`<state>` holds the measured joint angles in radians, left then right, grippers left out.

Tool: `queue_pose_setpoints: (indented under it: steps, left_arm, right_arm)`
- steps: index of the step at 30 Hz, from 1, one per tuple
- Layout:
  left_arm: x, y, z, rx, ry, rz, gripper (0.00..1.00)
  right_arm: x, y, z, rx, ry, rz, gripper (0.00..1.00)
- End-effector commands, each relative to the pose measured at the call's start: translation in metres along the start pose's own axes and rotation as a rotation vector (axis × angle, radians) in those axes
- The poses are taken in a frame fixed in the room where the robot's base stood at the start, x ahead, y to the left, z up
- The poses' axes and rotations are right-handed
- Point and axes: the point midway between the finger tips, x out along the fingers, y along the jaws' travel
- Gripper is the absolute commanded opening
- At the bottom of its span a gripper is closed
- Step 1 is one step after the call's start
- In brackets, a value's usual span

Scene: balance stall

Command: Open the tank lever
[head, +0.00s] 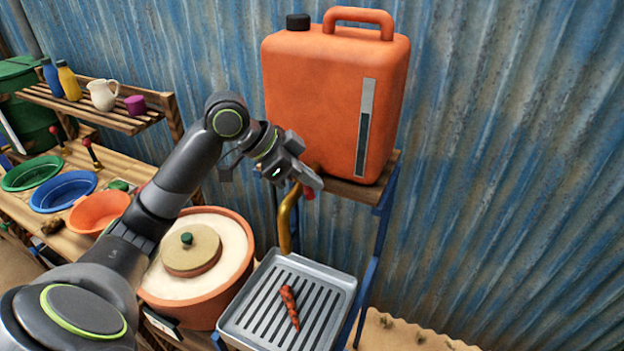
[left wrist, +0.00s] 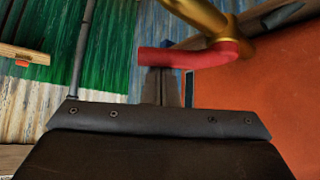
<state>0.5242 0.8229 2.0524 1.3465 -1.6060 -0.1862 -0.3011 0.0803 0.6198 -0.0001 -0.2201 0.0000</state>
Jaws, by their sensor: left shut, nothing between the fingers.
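The tank is a large orange jerrycan (head: 315,100) with a black cap and a dark gauge strip, standing on a wooden shelf against the wall. A brass tap (head: 286,222) comes out low on its front and bends down. The tank lever (head: 309,194) is red and mostly hidden behind my left gripper (head: 317,184) in the head view. In the left wrist view the red lever (left wrist: 195,57) sticks out sideways from the brass tap, just beyond the fingers of my left gripper (left wrist: 160,88). Those fingers are shut and empty, close to the lever; I cannot tell whether they touch it. My right gripper is not in view.
A grey grated tray (head: 340,283) with a reddish-brown root-like item (head: 289,304) sits below the tap. A clay pot (head: 243,280) with a lidded white top stands beside it. Bowls, including an orange one (head: 98,211), and a small shelf (head: 150,122) are at left.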

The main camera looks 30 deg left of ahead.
Motion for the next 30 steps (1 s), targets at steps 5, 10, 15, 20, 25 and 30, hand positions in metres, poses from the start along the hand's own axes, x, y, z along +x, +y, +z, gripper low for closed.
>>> queue_pose_setpoints:
  steps: [5,10,15,20,25,30]
  left_arm:
    - [-0.006,-0.001,0.003,0.099,0.000,0.097,0.00]
    - [-0.008,-0.001,0.006,0.103,-0.002,0.097,0.00]
    - [-0.010,-0.002,0.009,0.104,-0.002,0.096,0.00]
    - [-0.011,-0.002,0.011,0.103,-0.001,0.096,0.00]
    - [-0.011,-0.003,0.012,0.103,-0.001,0.096,0.00]
    - [-0.011,-0.003,0.012,0.103,0.000,0.096,0.00]
  right_arm:
    - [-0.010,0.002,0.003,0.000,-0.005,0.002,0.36]
    - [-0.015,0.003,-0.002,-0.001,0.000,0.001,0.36]
    - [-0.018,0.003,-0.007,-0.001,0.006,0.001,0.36]
    - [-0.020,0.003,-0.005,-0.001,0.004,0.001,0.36]
    - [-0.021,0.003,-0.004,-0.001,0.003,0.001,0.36]
    - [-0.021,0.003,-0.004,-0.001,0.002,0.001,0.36]
